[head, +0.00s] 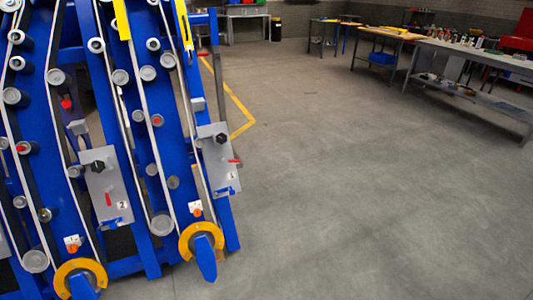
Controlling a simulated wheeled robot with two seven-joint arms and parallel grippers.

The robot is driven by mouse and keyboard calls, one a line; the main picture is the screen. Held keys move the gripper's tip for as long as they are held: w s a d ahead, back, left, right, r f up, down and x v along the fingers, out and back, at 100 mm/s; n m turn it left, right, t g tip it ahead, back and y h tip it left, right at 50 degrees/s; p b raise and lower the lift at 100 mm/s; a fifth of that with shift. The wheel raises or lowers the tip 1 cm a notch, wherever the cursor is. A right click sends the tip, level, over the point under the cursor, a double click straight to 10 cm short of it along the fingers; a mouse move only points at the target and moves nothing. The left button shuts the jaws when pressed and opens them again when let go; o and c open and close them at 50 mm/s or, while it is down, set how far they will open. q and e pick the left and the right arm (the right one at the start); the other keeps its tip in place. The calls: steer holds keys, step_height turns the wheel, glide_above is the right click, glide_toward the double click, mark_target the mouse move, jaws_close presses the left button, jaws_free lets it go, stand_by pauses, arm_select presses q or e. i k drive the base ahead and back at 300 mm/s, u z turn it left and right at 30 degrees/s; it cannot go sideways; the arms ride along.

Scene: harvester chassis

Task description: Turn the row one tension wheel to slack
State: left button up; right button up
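The blue harvester chassis (176,110) fills the left of the head view. A grey panel on its right edge (206,162) carries a small label that seems to read 1. A black knob-like wheel (221,139) sits on that panel, with a red lever (235,161) below it. A second grey panel (100,186), labelled 2, carries a like black knob (98,167) and a red lever (108,199). The slack and tight marks are too small to read. Neither of my grippers shows.
Yellow rings (187,240) with blue pointed parts stand out at the chassis's lower front. Open grey floor (360,200) lies to the right, with a yellow line (240,105) beside the chassis. Workbenches (470,55) stand at the back right.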

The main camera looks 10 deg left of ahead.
mark_target(221, 138)
steer(key=u, duration=0.95)
steer(key=k, duration=0.1)
steer(key=z, duration=1.85)
steer(key=i, duration=1.1)
steer(key=u, duration=0.35)
steer(key=i, duration=0.9)
steer(key=u, duration=0.9)
steer(key=i, duration=0.3)
steer(key=u, duration=0.15)
